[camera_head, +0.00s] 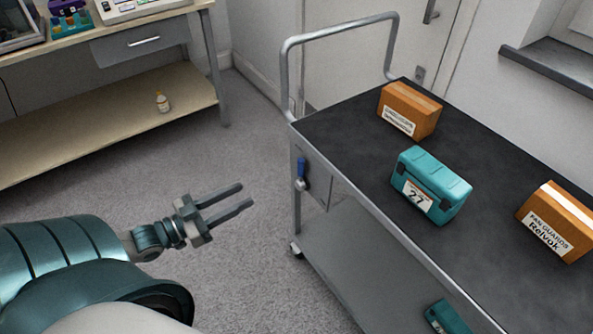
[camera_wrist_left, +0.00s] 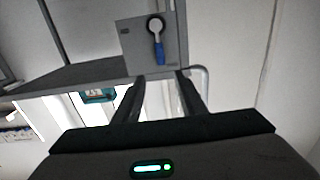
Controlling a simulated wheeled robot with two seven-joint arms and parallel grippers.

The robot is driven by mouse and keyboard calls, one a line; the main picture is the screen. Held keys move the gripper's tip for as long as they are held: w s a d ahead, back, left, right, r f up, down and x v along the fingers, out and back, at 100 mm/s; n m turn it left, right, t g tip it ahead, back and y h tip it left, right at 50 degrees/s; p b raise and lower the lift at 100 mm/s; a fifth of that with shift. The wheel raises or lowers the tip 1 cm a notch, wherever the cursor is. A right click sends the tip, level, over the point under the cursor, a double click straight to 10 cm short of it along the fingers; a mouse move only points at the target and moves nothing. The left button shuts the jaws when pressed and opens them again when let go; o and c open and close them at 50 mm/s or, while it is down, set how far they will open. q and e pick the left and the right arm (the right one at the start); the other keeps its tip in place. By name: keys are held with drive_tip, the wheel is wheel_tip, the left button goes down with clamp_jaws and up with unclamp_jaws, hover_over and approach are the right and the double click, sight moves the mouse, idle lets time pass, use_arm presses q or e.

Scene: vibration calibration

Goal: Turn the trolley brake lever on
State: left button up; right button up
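The trolley (camera_head: 317,190) stands at the right with a dark top deck. Its brake lever (camera_head: 301,168) has a blue grip and sits on a grey plate at the trolley's near left end. In the left wrist view, which looks upside down, the lever (camera_wrist_left: 157,48) shows a round pale hub with the blue grip pointing toward the deck, so it stands roughly upright. My left gripper (camera_head: 246,194) is open and empty, left of the lever and apart from it. In the wrist view its fingers (camera_wrist_left: 160,79) point toward the lever. My right gripper is not in view.
On the deck are a teal case (camera_head: 432,185) marked 27 and cardboard boxes (camera_head: 409,111) (camera_head: 558,222). Another teal case (camera_head: 446,318) is on the lower shelf. A metal push handle (camera_head: 340,30) rises at the far end. A bench (camera_head: 110,103) stands at left. The floor between is clear.

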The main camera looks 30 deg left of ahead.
sight(298, 167)
use_arm(q)
drive_tip(key=shift+w, duration=0.15)
drive_tip(key=b+x, duration=0.1)
drive_tip(key=x, duration=1.6)
drive_tip(key=shift+d, duration=0.1)
clamp_jaws()
